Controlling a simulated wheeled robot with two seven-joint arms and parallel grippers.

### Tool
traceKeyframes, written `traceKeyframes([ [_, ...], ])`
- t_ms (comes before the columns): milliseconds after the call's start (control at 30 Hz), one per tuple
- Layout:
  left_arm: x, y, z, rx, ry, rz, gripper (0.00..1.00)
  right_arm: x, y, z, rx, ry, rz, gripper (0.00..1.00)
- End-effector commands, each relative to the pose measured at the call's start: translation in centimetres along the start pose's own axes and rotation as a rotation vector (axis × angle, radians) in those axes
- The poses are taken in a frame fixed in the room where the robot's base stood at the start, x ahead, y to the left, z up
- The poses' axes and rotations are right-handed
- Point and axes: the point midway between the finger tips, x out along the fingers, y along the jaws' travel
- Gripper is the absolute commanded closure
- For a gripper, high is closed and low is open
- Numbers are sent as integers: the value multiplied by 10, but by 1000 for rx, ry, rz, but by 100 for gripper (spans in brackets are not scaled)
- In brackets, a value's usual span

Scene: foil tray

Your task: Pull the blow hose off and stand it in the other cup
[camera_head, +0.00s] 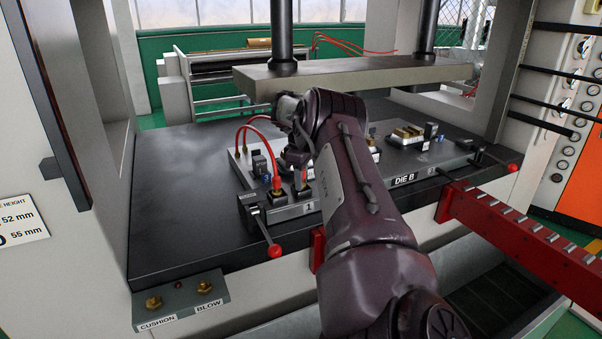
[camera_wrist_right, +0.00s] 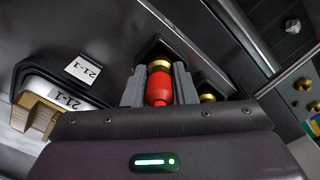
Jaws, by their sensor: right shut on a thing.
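My right gripper (camera_head: 296,160) is over the near left part of the die plate, partly hidden by its own arm. In the wrist view its two grey fingers (camera_wrist_right: 160,88) are shut on a red hose end (camera_wrist_right: 160,92), one on each side. A brass collar (camera_wrist_right: 159,64) shows at the end of the red piece, against a dark square block. A second brass fitting (camera_wrist_right: 207,98) shows beside it, partly hidden by the gripper body. In the head view a red hose (camera_head: 257,133) loops down to a brass fitting (camera_head: 276,192). My left gripper is not in view.
A clamp with a red-knobbed lever (camera_head: 274,250) stands near the plate's left corner. A panel (camera_head: 180,309) labelled CUSHION and BLOW has brass fittings. The press slide (camera_head: 350,71) is above and behind my gripper. The bed (camera_head: 170,190) at left is clear.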

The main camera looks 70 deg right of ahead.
Motion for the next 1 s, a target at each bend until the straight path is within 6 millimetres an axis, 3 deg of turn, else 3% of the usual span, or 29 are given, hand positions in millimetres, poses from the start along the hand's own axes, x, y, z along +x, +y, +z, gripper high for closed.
traceKeyframes([
  [167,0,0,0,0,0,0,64,3,-2,2,1,-4,-8,99],
  [200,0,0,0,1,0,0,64,3,-2,2,1,-4,-9,74],
  [400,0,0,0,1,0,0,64,5,-3,2,1,-6,-13,50],
  [833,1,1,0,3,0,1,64,5,-4,3,2,-7,-19,50],
  [1000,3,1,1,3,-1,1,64,-16,-2,2,1,-4,-10,50],
])
